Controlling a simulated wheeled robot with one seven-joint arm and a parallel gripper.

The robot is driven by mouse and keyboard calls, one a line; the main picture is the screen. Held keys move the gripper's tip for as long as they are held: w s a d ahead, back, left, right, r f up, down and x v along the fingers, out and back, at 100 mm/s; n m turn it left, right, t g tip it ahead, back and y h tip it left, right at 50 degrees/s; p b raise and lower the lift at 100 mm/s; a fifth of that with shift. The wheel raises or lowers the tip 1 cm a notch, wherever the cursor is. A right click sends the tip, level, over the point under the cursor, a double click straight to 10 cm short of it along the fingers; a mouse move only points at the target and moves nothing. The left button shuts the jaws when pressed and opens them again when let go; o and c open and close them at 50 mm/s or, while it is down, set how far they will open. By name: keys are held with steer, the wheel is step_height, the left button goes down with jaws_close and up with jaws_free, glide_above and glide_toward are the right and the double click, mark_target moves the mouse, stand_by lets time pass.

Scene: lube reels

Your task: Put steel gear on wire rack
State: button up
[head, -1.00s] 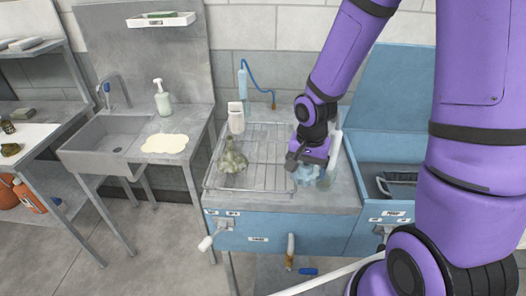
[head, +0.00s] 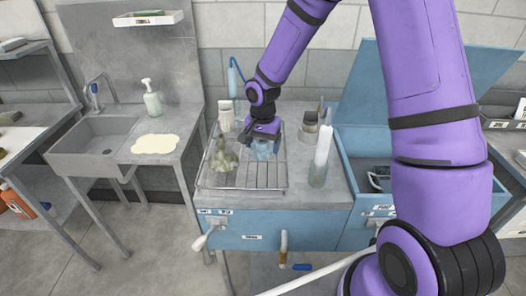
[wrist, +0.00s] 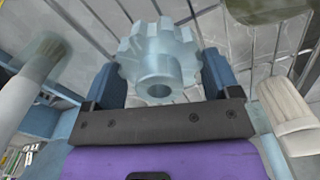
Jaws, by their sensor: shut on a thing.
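The steel gear (wrist: 158,58) is a pale blue-grey toothed wheel with a hub and bore, filling the middle of the wrist view. My gripper (wrist: 160,85) is shut on it, with a blue finger on each side. In the head view my gripper (head: 262,138) is over the right part of the wire rack (head: 240,187), and the gear (head: 264,150) shows just below it. The rack's bars show behind the gear in the wrist view. I cannot tell whether the gear touches the bars.
A greenish lumpy object (head: 222,158) lies on the rack's left side. A white-capped container (head: 226,115) stands behind it. A bottle with a white top (head: 320,158) and a brush pot (head: 310,122) stand to the right. The rack's front middle is clear.

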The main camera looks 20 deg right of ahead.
mark_target(263, 151)
steer(key=shift+f, duration=1.45)
steer(key=shift+f, duration=0.1)
steer(key=o, duration=1.3)
steer(key=shift+s, duration=0.1)
